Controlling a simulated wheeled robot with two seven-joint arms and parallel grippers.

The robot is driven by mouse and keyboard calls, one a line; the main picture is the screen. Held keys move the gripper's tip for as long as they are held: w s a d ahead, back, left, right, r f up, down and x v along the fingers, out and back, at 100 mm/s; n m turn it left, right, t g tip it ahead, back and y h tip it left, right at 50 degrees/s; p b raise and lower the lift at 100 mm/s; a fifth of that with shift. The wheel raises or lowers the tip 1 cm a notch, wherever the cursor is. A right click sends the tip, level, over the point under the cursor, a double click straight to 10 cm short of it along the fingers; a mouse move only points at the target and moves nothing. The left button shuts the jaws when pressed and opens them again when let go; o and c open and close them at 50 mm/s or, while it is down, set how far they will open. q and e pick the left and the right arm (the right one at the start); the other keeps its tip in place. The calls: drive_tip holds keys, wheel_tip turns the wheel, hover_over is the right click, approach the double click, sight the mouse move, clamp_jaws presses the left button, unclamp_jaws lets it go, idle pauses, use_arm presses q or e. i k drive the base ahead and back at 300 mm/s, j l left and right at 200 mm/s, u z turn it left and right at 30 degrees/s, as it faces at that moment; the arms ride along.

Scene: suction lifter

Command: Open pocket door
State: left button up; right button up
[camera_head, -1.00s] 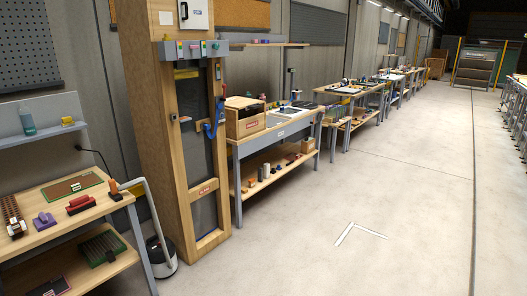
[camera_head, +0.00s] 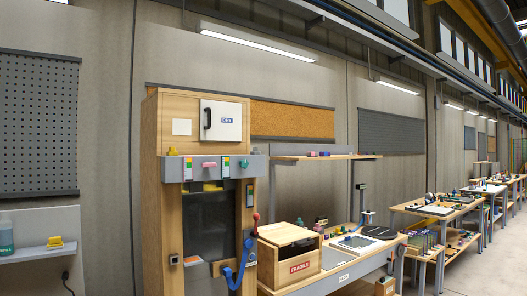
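A tall wooden cabinet (camera_head: 152,190) stands left of centre. Its front frame surrounds a dark grey panel (camera_head: 207,226), seen from its top down to the picture's lower part. I cannot tell whether this panel is the pocket door. A blue curved part (camera_head: 239,266) and a red one (camera_head: 256,222) are at the right post. Neither of my grippers is in view.
A workbench (camera_head: 345,268) right of the cabinet holds a wooden box (camera_head: 292,252) marked FRAGILE. More benches run back to the right. A shelf (camera_head: 38,252) with a bottle is at the left.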

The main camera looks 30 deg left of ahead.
sight(220, 121)
drive_tip(key=i+l+u, duration=0.15)
drive_tip(key=i+u, duration=0.3)
drive_tip(key=i+l+u, duration=0.4)
drive_tip(key=i, duration=0.25)
drive_tip(key=i+l+u, duration=0.45)
